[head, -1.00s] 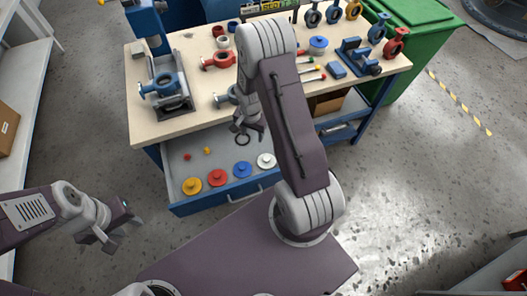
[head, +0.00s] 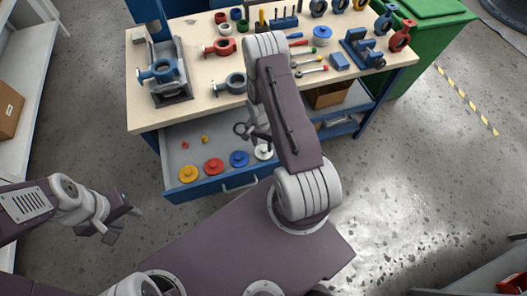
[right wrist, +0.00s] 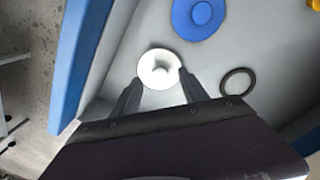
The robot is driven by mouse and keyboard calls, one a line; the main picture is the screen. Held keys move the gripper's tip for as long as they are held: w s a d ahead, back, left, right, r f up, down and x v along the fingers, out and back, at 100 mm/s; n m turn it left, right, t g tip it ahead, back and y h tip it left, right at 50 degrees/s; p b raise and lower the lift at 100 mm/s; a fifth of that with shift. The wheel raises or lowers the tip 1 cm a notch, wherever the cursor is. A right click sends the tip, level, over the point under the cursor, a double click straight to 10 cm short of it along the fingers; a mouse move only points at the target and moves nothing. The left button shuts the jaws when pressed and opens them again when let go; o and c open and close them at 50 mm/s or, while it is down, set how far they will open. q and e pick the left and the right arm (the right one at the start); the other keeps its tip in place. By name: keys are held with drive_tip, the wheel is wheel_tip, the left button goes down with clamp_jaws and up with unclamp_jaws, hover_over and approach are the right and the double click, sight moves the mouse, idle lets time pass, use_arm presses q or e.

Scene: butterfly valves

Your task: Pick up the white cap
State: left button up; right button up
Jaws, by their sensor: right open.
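The white cap (head: 263,152) lies in the open drawer (head: 222,138), at the right end of a row of caps. In the right wrist view the white cap (right wrist: 160,69) is round with a raised knob. My right gripper (right wrist: 156,82) is open, its fingertips on either side of the cap's near part; I cannot tell if they touch it. In the head view my right gripper (head: 258,136) is partly hidden by my arm. My left gripper (head: 125,222) hangs at the left over the floor, far from the drawer; its jaws are too small to read.
A blue cap (head: 239,159), a red cap (head: 213,166) and a yellow cap (head: 188,173) lie left of the white one. A black ring (right wrist: 238,82) lies beside it. The drawer's blue front (right wrist: 85,60) is close. The workbench (head: 205,104) above holds valves and tools.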

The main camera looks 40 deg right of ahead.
sight(264, 150)
drive_tip(key=f, duration=0.3)
drive_tip(key=shift+s+d+f, duration=0.1)
drive_tip(key=shift+d+f, duration=0.15)
drive_tip(key=shift+f, duration=0.05)
clamp_jaws()
drive_tip(key=shift+r, duration=0.1)
wheel_tip(264, 150, up, 13)
drive_tip(key=p, duration=0.3)
